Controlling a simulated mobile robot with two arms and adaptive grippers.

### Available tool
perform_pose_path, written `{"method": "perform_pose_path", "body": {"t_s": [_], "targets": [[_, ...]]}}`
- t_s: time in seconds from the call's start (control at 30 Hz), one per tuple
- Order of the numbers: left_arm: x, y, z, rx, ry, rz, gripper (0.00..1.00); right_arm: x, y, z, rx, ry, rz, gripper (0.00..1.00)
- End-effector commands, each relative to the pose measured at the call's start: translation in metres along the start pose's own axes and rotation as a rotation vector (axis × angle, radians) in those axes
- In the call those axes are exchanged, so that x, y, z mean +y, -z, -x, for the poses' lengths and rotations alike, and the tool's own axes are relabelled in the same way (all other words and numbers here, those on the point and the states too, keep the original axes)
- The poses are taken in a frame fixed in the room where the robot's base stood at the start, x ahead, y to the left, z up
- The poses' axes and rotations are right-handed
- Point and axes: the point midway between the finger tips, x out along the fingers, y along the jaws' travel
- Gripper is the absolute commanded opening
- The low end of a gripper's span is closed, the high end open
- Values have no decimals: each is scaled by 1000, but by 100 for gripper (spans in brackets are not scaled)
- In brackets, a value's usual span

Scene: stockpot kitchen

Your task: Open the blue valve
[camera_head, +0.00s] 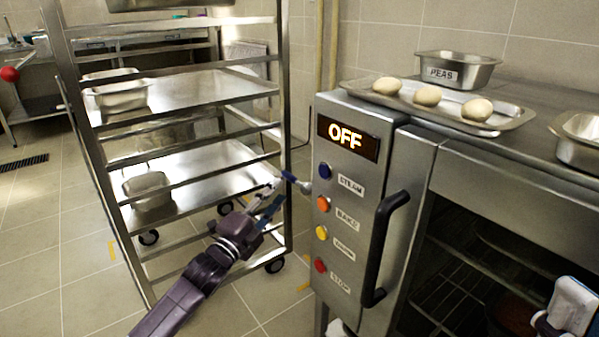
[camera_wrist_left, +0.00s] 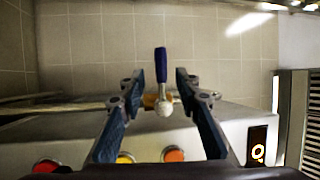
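The blue valve (camera_head: 290,177) is a small lever with a blue handle on the left side of the steel oven, near its control panel. It also shows in the left wrist view (camera_wrist_left: 161,65), with the handle pointing up from a pale round fitting. My left gripper (camera_head: 271,198) is open just left of and below the valve. In the left wrist view, its two fingers (camera_wrist_left: 158,88) stand on either side of the fitting, apart from it. A white and blue part at the lower right seems to be my right gripper (camera_head: 567,308); its fingers are not clear.
The oven panel (camera_head: 345,140) reads OFF and has several coloured buttons and a black handle (camera_head: 385,245). A tray of dough balls (camera_head: 440,102) and a PEAS pan (camera_head: 457,70) stand on top. A wheeled steel rack (camera_head: 100,150) stands close behind my left arm.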

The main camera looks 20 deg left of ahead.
Motion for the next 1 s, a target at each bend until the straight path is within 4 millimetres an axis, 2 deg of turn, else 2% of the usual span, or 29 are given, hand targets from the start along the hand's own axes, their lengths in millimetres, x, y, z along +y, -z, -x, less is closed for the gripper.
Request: {"method": "perform_pose_path", "body": {"t_s": [0.27,0.6,1.0], "targets": [[2,0,-29,0,1,0,31,0,-2,6,15,6,2,28],[2,0,-69,0,0,1,31,-1,-4,-3,59,26,8,28],[1,0,-76,0,-1,2,31,-2,-3,-6,70,31,9,28]]}}
